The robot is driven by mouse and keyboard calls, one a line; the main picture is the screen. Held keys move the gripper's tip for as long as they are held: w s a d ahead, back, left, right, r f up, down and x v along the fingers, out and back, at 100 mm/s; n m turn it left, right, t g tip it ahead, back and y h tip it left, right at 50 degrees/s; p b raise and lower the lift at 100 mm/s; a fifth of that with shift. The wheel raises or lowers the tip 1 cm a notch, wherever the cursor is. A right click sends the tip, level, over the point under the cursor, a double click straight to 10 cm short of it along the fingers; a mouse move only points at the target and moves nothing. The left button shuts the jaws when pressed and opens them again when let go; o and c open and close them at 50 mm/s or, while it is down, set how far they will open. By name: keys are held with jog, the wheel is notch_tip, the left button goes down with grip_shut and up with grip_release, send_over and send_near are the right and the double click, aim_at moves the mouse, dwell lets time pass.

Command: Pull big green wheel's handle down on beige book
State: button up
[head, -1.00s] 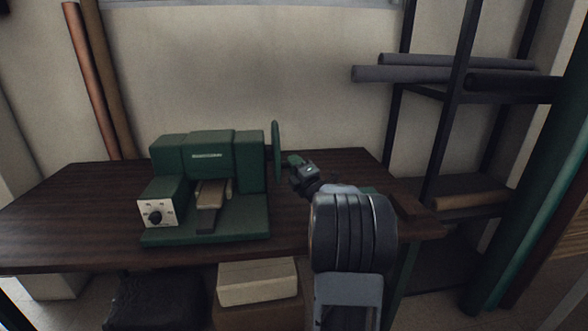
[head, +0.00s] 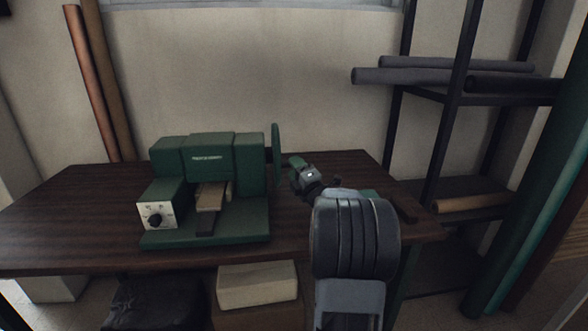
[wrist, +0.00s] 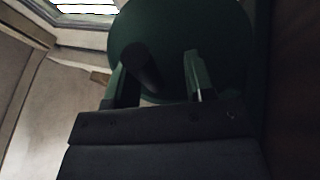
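The green machine (head: 208,165) stands on the dark wooden table. Its big green wheel (head: 276,150) is on the right side, nearly edge-on in the head view; in the wrist view the wheel (wrist: 215,30) is a broad dark green disc. A dark cylindrical handle (wrist: 142,68) sticks out from the wheel toward the wrist camera. My gripper (head: 297,163) is just right of the wheel. In the wrist view my gripper (wrist: 157,66) has its fingers apart, with the handle between them, nearer the left finger. The beige book (head: 211,196) lies in the machine's front opening, partly hidden.
A white dial panel (head: 155,215) is at the machine's front left. A dark shelf rack (head: 452,95) with rolls stands to the right. A white box (head: 257,284) is under the table. The table's left part is clear.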

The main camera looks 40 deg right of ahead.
jog(key=s+a, duration=0.1)
jog(key=s, duration=1.1)
jog(key=shift+s+a+b, duration=0.15)
jog(key=shift+a+b, duration=0.1)
jog(key=shift+b, duration=0.05)
jog(key=shift+f, duration=0.1)
jog(key=w+a+r+m+g+h+p, duration=0.35)
jog(key=a+m+g+p, duration=0.55)
jog(key=m, duration=0.3)
jog(key=s+a+m+g+y+p, duration=0.3)
jog(key=s+a, duration=0.3)
jog(key=a, duration=0.3)
jog(key=s+a+m+g+y+p, duration=0.3)
jog(key=s+a+g+p, duration=0.2)
jog(key=a, duration=0.5)
jog(key=shift+s+a+f+g, duration=0.25)
jog(key=shift+s+f+g, duration=0.15)
jog(key=shift+s, duration=0.75)
jog(key=shift+c, duration=0.6)
